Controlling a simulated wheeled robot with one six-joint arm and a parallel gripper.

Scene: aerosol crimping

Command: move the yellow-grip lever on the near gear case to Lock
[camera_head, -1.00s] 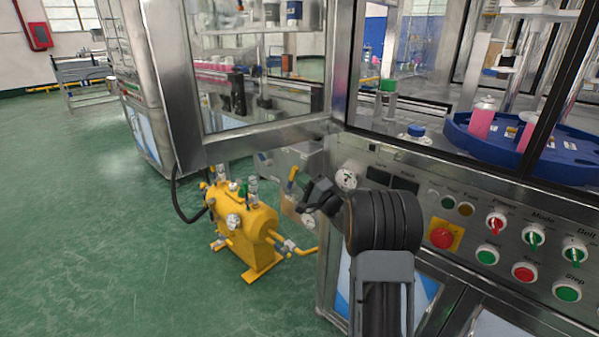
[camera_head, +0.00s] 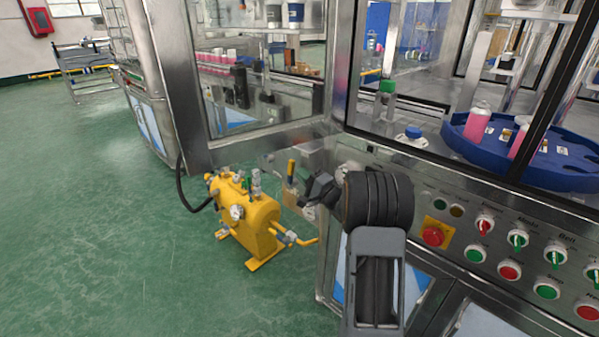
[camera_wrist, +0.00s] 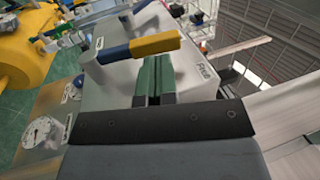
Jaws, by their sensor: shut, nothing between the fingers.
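The lever with the yellow grip (camera_head: 291,168) stands nearly upright on the grey gear case beside the machine's lower front, just left of my gripper. In the wrist view the yellow grip (camera_wrist: 155,45) and its blue lower part (camera_wrist: 113,52) lie across the picture just beyond my fingertips. My gripper (camera_wrist: 153,66) is shut, with its green fingers together and nothing between them. Whether the fingertips touch the grip cannot be told. A label reading like "Free" (camera_wrist: 198,75) is on the case at the right. Other small labels are unreadable. In the head view my wrist hides part of the case.
A yellow tank unit (camera_head: 247,215) with gauges and pipes stands on the floor left of the case. A control panel (camera_head: 490,235) with buttons and knobs is close on the right of my arm. A round gauge (camera_wrist: 41,132) shows beside the case. Open green floor lies left.

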